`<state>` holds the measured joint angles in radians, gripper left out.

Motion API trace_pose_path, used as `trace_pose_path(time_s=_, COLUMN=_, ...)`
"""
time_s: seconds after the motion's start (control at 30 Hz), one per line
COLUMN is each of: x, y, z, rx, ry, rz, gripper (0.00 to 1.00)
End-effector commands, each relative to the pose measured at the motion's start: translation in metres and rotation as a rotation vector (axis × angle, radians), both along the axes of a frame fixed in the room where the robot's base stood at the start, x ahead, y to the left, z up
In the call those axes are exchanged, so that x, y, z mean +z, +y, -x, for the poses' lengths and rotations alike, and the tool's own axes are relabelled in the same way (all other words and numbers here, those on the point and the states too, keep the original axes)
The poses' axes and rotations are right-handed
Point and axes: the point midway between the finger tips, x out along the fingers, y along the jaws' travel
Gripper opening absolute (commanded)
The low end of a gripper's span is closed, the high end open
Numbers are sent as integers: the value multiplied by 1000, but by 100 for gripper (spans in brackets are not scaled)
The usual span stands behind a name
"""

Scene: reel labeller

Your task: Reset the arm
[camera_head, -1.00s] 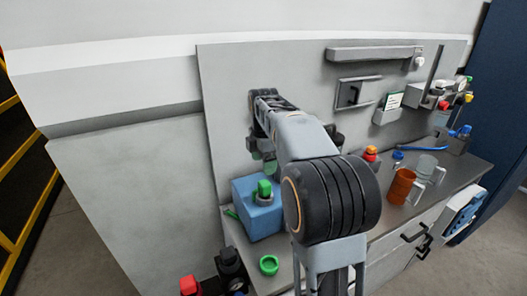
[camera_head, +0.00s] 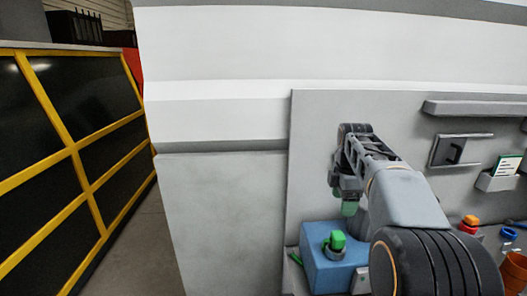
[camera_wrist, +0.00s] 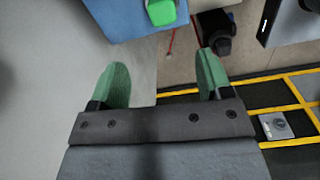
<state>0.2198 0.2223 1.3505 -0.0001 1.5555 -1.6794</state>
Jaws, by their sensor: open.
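My arm reaches from the lower right of the head view up toward the grey back panel. My gripper (camera_wrist: 160,82) shows in the wrist view with its two green fingertips wide apart and nothing between them. In the head view only a green fingertip (camera_head: 349,207) shows below the wrist, above the blue box (camera_head: 318,268). The blue box has a green knob (camera_head: 337,241) on top. The box and knob also show at the top of the wrist view, beyond the fingers and apart from them.
A grey panel (camera_head: 330,130) stands behind the arm, with a shelf (camera_head: 480,109), a latch plate (camera_head: 458,150) and a card holder (camera_head: 499,181). A red-and-orange button (camera_head: 469,223) and an orange mug (camera_head: 515,272) are at right. A yellow-framed dark barrier (camera_head: 75,150) stands left, with open floor before it.

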Motion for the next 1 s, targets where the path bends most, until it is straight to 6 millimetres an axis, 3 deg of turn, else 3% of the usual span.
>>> trace_pose_path(time_s=0.07, x=-5, y=-1, z=-5, rx=-149, ry=-27, rz=2, gripper=72)
trace_pose_path(time_s=0.13, x=-25, y=-1, z=-6, rx=-335, ry=-30, rz=-2, gripper=72)
trace_pose_path(time_s=0.23, x=-48, y=5, z=8, rx=-640, ry=-56, rz=-13, gripper=72)
trace_pose_path(time_s=0.37, x=-70, y=26, z=44, rx=-1022, ry=-116, rz=-51, gripper=72)
trace_pose_path(time_s=0.5, x=-94, y=53, z=97, rx=-1351, ry=-179, rz=-124, gripper=72)
trace_pose_path(time_s=0.63, x=-112, y=73, z=142, rx=-1496, ry=-220, rz=-190, gripper=72)
trace_pose_path(time_s=0.8, x=-124, y=87, z=180, rx=-1480, ry=-248, rz=-229, gripper=72)
trace_pose_path(time_s=1.0, x=-113, y=95, z=190, rx=-1445, ry=-288, rz=-271, gripper=72)
